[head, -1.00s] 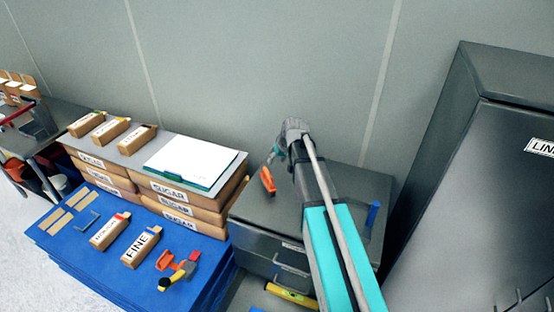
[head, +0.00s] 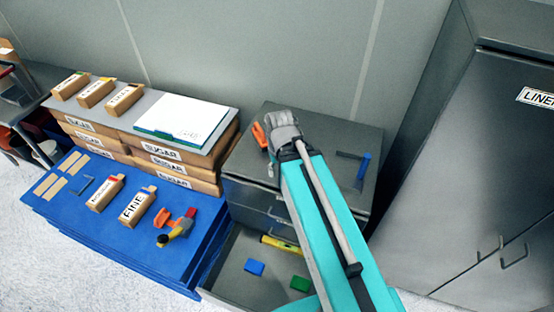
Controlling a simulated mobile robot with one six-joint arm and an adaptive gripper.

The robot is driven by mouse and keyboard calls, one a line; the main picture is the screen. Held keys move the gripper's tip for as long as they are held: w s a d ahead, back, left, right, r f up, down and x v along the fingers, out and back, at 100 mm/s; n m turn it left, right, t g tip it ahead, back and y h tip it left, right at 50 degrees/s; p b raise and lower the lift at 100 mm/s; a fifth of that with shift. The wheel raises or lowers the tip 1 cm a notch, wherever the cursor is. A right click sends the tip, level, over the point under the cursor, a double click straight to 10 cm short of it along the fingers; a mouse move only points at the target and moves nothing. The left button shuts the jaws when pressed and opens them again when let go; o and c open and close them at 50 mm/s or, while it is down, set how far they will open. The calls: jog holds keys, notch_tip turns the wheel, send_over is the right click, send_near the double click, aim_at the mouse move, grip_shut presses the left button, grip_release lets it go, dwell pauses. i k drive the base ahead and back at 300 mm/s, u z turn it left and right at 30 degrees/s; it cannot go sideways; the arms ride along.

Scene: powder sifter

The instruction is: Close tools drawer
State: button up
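The tools drawer (head: 230,262) is the low, pulled-out drawer of the grey cabinet (head: 345,128) in the head view. It holds a yellow level (head: 283,246), a blue block (head: 254,267) and a green block (head: 300,284). My arm reaches over the drawer and crosses in front of the cabinet, hiding the drawer's right part. My gripper (head: 262,140) is at the far end of the arm, above the cabinet top. Its fingers are mostly hidden behind the wrist, next to an orange part, so I cannot tell whether it is open.
A blue-handled hammer (head: 360,172) lies on the cabinet top. Blue stacked pallets (head: 95,215) at left bear labelled boxes and tools. A tall grey locker (head: 490,160) stands at right. Floor shows at lower left.

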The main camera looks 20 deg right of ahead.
aim_at(227, 285)
jog(key=z, duration=0.25)
jog(key=k, duration=1.2)
jog(key=u, duration=0.55)
